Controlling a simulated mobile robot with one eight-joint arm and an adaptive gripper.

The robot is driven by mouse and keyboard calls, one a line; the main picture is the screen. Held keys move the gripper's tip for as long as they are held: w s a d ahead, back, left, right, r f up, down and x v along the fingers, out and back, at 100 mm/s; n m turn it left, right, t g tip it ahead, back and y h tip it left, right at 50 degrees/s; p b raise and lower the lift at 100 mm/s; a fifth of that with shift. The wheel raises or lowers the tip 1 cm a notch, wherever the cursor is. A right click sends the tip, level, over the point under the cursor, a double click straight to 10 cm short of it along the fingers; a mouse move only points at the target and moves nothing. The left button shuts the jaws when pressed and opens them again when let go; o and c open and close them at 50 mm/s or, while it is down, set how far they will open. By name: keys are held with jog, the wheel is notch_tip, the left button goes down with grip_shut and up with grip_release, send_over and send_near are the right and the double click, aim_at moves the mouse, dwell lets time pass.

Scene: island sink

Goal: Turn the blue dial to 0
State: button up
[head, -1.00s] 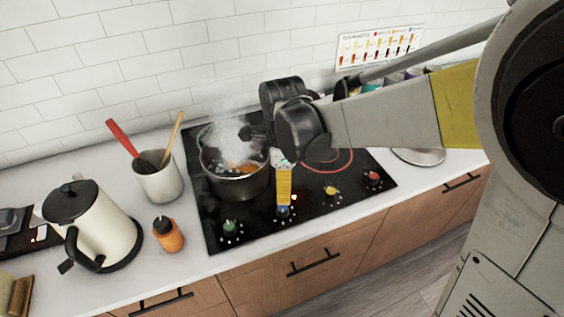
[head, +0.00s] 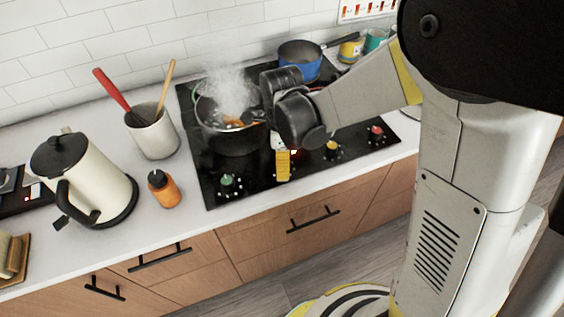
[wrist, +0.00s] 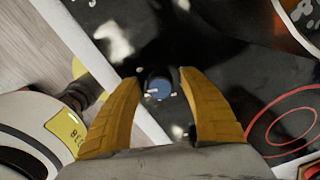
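The blue dial (wrist: 158,88) shows in the wrist view on the black cooktop (wrist: 240,85). It lies between the tips of my gripper's two yellow fingers (wrist: 160,74), which stand apart on either side of it. I cannot tell whether either finger touches it. In the head view my gripper (head: 283,165) points down at the front edge of the cooktop and hides the blue dial. The dial's pointer and the 0 mark cannot be read.
A green dial (head: 227,181) is left of my gripper; yellow (head: 332,147) and red (head: 376,131) dials are right. A steaming pot (head: 235,138) stands close behind my gripper. A blue pan (head: 300,66) is at the back. An orange bottle (head: 164,190) and kettle (head: 85,175) stand left.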

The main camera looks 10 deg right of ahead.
grip_shut()
